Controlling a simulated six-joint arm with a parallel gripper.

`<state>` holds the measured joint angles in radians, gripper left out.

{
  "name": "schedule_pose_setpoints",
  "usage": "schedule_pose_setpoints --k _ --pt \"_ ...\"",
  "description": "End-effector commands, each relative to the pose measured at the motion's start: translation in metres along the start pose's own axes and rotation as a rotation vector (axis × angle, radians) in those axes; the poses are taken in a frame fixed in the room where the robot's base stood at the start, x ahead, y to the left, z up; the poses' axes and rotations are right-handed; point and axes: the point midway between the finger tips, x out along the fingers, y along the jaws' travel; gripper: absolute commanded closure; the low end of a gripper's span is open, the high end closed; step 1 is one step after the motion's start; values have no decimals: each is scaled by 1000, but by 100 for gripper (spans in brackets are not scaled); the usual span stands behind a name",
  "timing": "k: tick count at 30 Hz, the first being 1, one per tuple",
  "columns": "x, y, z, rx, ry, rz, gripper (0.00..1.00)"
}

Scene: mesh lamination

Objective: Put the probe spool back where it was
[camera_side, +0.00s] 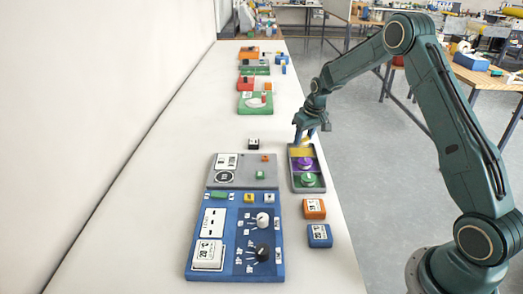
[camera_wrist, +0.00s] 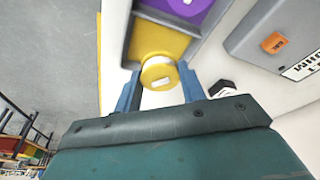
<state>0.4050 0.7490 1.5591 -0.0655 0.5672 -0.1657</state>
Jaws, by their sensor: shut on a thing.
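My gripper (camera_side: 309,137) is at the far end of the tray (camera_side: 293,180), over its yellow section (camera_side: 301,152). In the wrist view my gripper (camera_wrist: 160,84) has its two blue fingers shut on a spool (camera_wrist: 158,72) with a yellow end face, a pale band and a small white label. The spool is at the edge of the yellow section (camera_wrist: 150,38). I cannot tell whether it touches the tray floor. The purple section (camera_side: 304,163) holds a purple spool and the green section (camera_side: 308,180) a green one.
A grey panel (camera_side: 220,180) and a blue panel (camera_side: 233,258) with knobs lie left of the tray. An orange block (camera_side: 314,208) and a blue block (camera_side: 319,235) sit in front of it. A small black-and-white block (camera_side: 253,144) stands nearby.

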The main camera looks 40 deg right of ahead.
Motion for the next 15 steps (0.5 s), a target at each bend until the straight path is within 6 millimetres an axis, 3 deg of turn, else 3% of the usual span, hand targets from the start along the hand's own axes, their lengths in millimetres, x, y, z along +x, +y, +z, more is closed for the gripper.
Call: schedule_pose_setpoints --k 7,15 --pt "28 0 8 0 -2 0 86" --pt "34 0 9 0 0 0 86"
